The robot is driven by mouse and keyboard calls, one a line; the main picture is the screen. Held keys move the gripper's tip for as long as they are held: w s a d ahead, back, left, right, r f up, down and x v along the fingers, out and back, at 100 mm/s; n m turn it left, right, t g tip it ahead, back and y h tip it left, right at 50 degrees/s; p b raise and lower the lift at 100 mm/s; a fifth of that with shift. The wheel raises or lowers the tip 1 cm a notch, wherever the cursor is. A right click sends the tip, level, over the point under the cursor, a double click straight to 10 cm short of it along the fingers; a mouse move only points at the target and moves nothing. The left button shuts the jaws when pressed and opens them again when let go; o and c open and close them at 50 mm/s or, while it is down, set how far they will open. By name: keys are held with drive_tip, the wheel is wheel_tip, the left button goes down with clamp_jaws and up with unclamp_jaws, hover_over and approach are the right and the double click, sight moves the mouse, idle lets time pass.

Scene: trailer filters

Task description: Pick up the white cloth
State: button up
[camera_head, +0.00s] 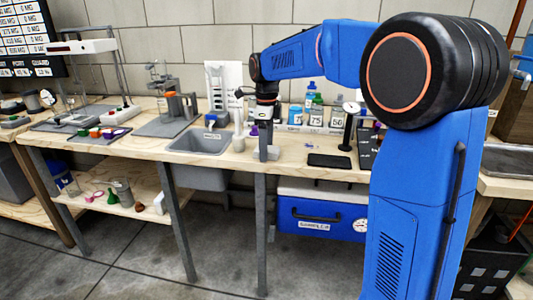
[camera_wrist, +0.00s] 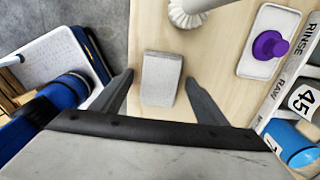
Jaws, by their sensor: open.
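The white cloth (camera_wrist: 161,79) looks like a small folded, light grey-white block lying on the wooden counter in the wrist view. My gripper (camera_wrist: 159,78) is open, with one dark finger on each side of the cloth and a visible gap at both sides. I cannot tell how far the fingertips are above the counter. In the head view my gripper (camera_head: 265,142) points down at the front part of the counter, right of the sink; the cloth is hard to make out there.
A white ribbed fixture (camera_wrist: 190,10) stands just beyond the cloth. A purple-knobbed white piece (camera_wrist: 268,45) and a labelled rack with bottles (camera_wrist: 298,85) are at the right. The sink (camera_head: 200,140) is left of my gripper, and a black flat device (camera_head: 329,160) lies right.

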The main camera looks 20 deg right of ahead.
drive_tip(key=c, duration=1.1)
drive_tip(key=shift+c, duration=0.2)
wheel_tip(320, 180, up, 10)
drive_tip(key=shift+o, duration=0.6)
